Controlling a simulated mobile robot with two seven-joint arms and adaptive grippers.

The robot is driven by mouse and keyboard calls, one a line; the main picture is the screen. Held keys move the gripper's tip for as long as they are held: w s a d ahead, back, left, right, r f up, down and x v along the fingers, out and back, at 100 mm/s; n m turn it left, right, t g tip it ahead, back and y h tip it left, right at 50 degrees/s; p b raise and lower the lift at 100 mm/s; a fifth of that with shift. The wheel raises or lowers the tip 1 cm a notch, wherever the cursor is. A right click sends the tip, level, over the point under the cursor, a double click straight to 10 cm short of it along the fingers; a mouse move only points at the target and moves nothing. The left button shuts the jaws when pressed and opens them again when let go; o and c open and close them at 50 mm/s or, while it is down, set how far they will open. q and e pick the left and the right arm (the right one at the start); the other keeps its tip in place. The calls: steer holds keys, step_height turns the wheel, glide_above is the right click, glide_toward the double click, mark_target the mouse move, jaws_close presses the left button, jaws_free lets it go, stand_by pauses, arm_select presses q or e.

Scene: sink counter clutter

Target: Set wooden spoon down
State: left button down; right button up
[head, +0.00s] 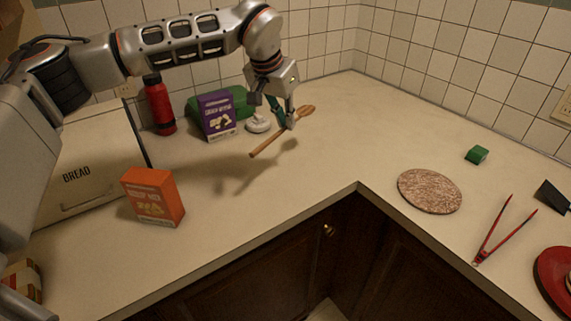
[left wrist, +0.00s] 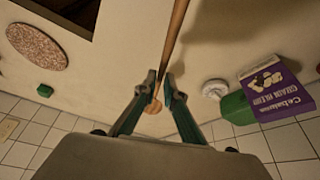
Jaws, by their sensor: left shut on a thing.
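The wooden spoon (head: 270,141) is held in the air above the counter (head: 330,165), its shadow falling on the surface below. Its bowl points to the upper right and its handle to the lower left in the head view. My left gripper (head: 289,122) is shut on the spoon near the bowl end. In the left wrist view the spoon's handle (left wrist: 177,30) runs up out of the picture from between the fingers of my left gripper (left wrist: 160,88). The bowl is partly hidden there by the fingers. My right gripper is in neither view.
Behind the spoon stand a purple box (head: 217,115), a white round item (head: 258,123) and a red bottle (head: 159,105). An orange box (head: 152,197) and bread box (head: 85,165) are left. A speckled round board (head: 430,191), green block (head: 477,155) and red tongs (head: 497,235) lie right.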

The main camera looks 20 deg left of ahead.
mark_target(275, 134)
arm_select(q)
step_height(275, 134, down, 9)
step_height(275, 134, down, 4)
steer(key=shift+f, duration=0.2)
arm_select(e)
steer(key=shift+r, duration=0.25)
arm_select(q)
steer(key=shift+f, duration=0.1)
steer(key=c, duration=2.1)
jaws_free()
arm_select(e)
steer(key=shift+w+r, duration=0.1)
arm_select(q)
steer(key=shift+r, duration=0.4)
steer(key=v, duration=1.1)
steer(key=shift+s+r, duration=0.2)
steer(key=shift+s, duration=0.05)
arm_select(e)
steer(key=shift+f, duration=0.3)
